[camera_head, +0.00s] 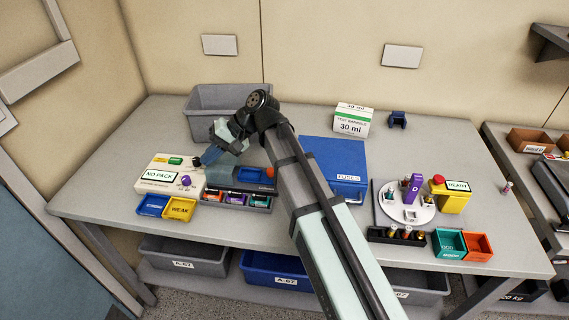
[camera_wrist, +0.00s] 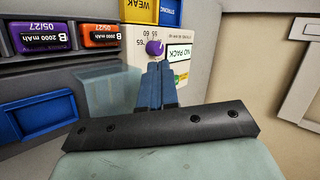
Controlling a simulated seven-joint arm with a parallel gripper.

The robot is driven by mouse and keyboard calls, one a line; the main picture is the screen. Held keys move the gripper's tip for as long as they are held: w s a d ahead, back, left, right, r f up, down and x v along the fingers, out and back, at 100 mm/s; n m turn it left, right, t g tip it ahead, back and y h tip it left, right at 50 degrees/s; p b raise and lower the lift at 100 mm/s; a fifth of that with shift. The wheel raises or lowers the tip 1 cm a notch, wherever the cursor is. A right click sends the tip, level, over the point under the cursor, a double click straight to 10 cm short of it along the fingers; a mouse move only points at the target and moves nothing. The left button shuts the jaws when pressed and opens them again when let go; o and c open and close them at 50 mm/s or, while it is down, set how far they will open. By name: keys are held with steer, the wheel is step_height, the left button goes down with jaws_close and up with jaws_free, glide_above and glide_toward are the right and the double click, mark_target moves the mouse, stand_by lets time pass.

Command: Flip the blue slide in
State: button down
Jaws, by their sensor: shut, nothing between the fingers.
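My gripper (camera_wrist: 161,66) is shut and empty; its two blue fingers lie side by side in the wrist view. Their tips appear close to the purple knob (camera_wrist: 155,48) on the white panel; I cannot tell whether they touch it. In the head view my gripper (camera_head: 198,161) is above the right part of the white NO PACK box (camera_head: 163,178), whose purple knob also shows (camera_head: 186,181). A blue rectangular frame (camera_wrist: 41,116), perhaps the blue slide, lies left of the fingers in the wrist view, apart from them. My arm hides part of the area behind the rack.
A dark rack (camera_head: 259,209) holds several packs, two of them a purple pack (camera_wrist: 43,32) and an orange pack (camera_wrist: 100,35). Blue and yellow trays (camera_head: 180,209) sit before the white box. A grey bin (camera_head: 205,97) stands behind. A blue FUSES box (camera_head: 335,160) is right of my arm.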

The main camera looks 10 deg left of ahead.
steer(key=shift+m+t, duration=0.9)
steer(key=w+d, duration=0.2)
steer(key=d, duration=0.7)
steer(key=w+d+r, duration=0.1)
steer(key=w+d, duration=0.1)
steer(key=d, duration=0.7)
steer(key=w+d, duration=0.3)
steer(key=d, duration=0.5)
steer(key=shift+d+r, duration=0.3)
steer(key=shift+d, duration=0.1)
steer(key=shift+a+f, duration=0.1)
steer(key=x, duration=1)
glide_above(257, 175)
steer(key=shift+w, duration=0.1)
steer(key=v, duration=1)
